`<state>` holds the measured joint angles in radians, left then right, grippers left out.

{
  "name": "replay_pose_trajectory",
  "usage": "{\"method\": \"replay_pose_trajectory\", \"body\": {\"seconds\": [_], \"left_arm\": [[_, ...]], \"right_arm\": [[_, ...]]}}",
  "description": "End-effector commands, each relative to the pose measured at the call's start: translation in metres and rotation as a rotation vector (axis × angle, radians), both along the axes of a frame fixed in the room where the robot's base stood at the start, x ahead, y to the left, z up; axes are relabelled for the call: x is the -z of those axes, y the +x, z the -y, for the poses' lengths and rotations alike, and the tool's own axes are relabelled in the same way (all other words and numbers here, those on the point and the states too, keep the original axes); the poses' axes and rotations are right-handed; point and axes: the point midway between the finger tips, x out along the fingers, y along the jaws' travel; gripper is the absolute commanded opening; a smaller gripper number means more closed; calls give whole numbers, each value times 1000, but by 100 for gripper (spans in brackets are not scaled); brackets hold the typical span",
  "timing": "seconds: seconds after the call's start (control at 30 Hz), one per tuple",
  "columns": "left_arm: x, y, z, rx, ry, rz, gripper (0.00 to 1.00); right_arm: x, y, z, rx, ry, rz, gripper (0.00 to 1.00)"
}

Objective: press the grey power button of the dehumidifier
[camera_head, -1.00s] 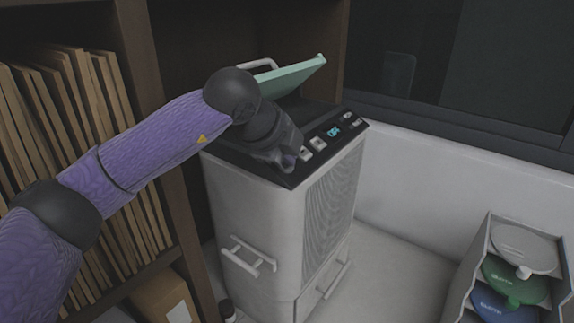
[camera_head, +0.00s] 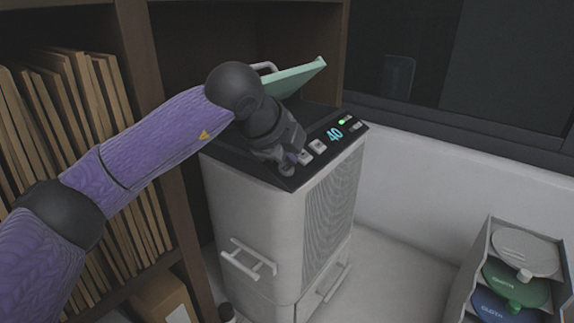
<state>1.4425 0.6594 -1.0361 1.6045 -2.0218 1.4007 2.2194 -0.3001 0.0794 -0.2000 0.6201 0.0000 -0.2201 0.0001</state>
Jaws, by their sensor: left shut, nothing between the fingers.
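The dehumidifier (camera_head: 245,215) is a tall pale cabinet with a dark top. Its sloping black control panel carries a cyan display (camera_head: 335,134) reading 40 and a lit green light (camera_head: 344,122). Two light grey square buttons, one nearer (camera_head: 305,157) and one farther (camera_head: 318,146), show left of the display. My left gripper (camera_head: 287,168) is shut and empty, pointing down at the panel's near left end. It hides that part of the panel, so the power button cannot be made out and contact cannot be told. My right gripper is not in view.
A raised pale green lid (camera_head: 304,76) stands behind the panel, close to my left wrist. A shelf of brown folders (camera_head: 70,130) is on the left. A grey rack (camera_head: 487,250) with coloured discs stands at right. The pale floor between is clear.

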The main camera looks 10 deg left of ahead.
Motion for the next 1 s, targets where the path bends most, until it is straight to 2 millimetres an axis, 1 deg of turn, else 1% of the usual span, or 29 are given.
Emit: {"method": "replay_pose_trajectory", "body": {"seconds": [0.37, 0.8, 0.9, 1.0], "left_arm": [[-4, -1, 2, 1, -1, 1, 0], [-43, -7, 18, 2, -1, 2, 0], [-48, -8, 21, 1, -1, 0, 0], [-47, -8, 21, 1, -1, 0, 0]], "right_arm": [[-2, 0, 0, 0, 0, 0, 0], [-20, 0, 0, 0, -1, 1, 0], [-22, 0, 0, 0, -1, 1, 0], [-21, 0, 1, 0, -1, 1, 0]]}}
